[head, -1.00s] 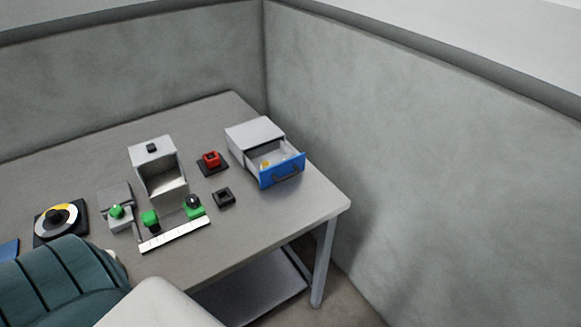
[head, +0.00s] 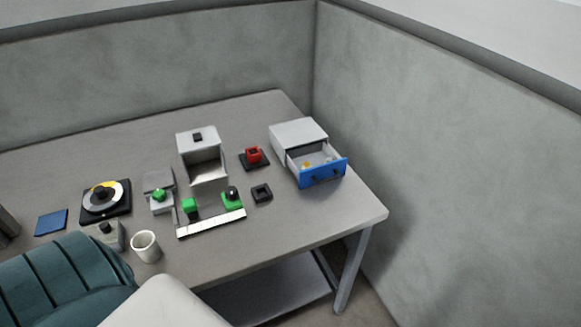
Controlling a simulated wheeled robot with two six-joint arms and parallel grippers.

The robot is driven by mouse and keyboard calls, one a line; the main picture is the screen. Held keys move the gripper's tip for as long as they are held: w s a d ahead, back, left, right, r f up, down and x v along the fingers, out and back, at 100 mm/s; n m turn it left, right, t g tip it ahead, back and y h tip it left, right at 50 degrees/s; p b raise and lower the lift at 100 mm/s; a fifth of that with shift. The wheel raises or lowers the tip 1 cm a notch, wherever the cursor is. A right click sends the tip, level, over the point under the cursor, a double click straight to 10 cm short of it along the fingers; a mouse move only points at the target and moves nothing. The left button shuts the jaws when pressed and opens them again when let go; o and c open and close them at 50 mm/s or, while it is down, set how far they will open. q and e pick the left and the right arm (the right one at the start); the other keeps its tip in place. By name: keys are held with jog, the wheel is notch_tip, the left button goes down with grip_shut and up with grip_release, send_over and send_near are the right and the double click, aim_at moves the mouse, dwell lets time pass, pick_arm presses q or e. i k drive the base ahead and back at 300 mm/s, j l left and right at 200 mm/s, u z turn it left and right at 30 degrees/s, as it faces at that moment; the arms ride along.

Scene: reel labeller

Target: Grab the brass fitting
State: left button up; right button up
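A small brass-yellow piece (head: 306,166), which looks like the brass fitting, lies inside the open drawer at the right of the table. The drawer has a blue front (head: 323,173) with a dark handle and slides out of a light grey cabinet (head: 299,133). The piece is small and its exact shape is hard to make out. A paler small item lies near it in the drawer. Neither of my grippers is in view.
On the table stand an open-fronted white box (head: 202,151), a red block on a dark base (head: 253,155), a small black square frame (head: 262,193), several green-topped parts, a white strip (head: 211,224), a round dial (head: 103,197) and a white cup (head: 145,247). Walls stand behind and right.

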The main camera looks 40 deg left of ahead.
aim_at(306, 165)
jog(key=u, duration=0.9)
